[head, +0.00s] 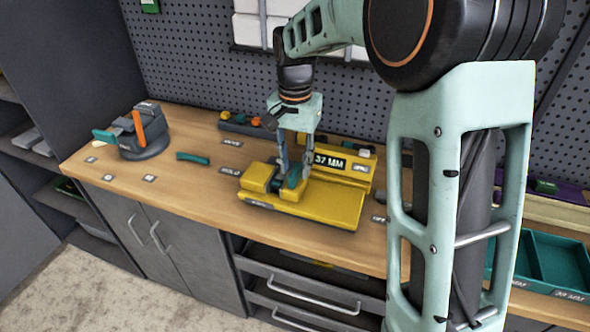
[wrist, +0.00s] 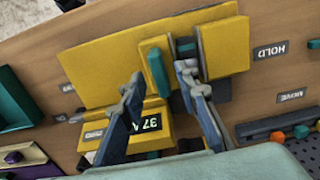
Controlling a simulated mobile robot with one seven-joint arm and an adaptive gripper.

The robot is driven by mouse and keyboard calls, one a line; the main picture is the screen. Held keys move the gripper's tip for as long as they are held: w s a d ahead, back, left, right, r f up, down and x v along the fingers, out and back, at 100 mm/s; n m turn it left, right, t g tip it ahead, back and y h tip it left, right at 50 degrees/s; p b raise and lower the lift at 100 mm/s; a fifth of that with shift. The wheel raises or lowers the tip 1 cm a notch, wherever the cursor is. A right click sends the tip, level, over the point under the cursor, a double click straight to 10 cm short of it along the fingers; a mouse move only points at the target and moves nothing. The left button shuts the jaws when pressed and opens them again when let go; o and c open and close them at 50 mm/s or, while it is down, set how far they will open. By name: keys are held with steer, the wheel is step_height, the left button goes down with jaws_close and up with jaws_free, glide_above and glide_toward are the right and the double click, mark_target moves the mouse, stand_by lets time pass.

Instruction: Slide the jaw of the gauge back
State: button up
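The yellow gauge (head: 330,205) lies on the workbench, with a display reading 37 MM; the wrist view shows its flat plate (wrist: 100,65). A yellow block (wrist: 225,48) stands at one end. The jaw, an upright yellow-and-teal plate (wrist: 155,72), stands beside it across a dark gap. My gripper (head: 295,172) is down over the gauge. In the wrist view its fingertips (wrist: 158,75) are spread, one on each side of the jaw plate.
Labels HOLD (wrist: 270,50) and MOVE (wrist: 291,95) are on the bench. A teal-handled tool (head: 193,158) lies left of the gauge. A dark vise-like device (head: 143,135) stands further left. Teal bins (head: 545,262) are at right. The bench's front edge is close to the gauge.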

steer(key=shift+f, duration=1.05)
jaws_close()
